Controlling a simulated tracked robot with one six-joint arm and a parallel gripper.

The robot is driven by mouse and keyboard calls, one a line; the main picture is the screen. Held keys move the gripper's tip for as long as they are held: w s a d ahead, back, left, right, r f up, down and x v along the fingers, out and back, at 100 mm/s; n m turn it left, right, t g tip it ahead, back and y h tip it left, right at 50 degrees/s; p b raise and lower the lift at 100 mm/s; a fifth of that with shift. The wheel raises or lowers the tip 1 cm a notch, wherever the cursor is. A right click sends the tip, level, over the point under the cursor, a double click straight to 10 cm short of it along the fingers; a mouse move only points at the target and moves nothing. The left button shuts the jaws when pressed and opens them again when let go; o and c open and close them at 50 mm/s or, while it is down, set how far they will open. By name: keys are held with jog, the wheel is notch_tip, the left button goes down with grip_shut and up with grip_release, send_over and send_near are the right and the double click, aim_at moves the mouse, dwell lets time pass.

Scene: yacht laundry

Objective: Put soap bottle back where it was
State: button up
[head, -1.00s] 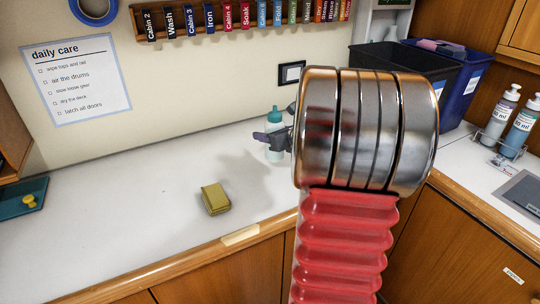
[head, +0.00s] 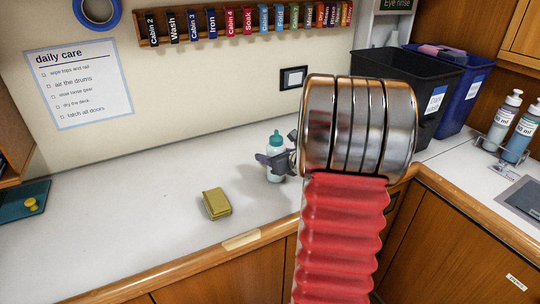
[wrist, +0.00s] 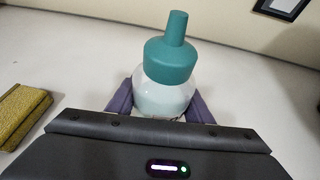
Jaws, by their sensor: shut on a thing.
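The soap bottle (head: 276,172), pale with a teal cap, is upright over the white counter (head: 110,215), near the back wall. My gripper (head: 274,163) is shut on it, with a dark finger showing on its left in the head view. In the wrist view the bottle (wrist: 163,97) stands between the two purple-grey fingers (wrist: 160,108). Its lower part is hidden by my gripper there. I cannot tell for certain whether its base touches the counter. My arm hides what lies to the right of the bottle in the head view.
A yellow sponge (head: 217,204) lies on the counter, left of and nearer than the bottle. A teal tray (head: 22,208) is at far left. Black (head: 415,95) and blue bins (head: 462,100) and pump bottles (head: 524,130) stand at right. The counter left of the sponge is clear.

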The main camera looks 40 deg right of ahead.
jog(key=o, duration=1.2)
jog(key=v, duration=1.2)
jog(key=shift+r, duration=0.15)
jog(key=shift+s, duration=0.15)
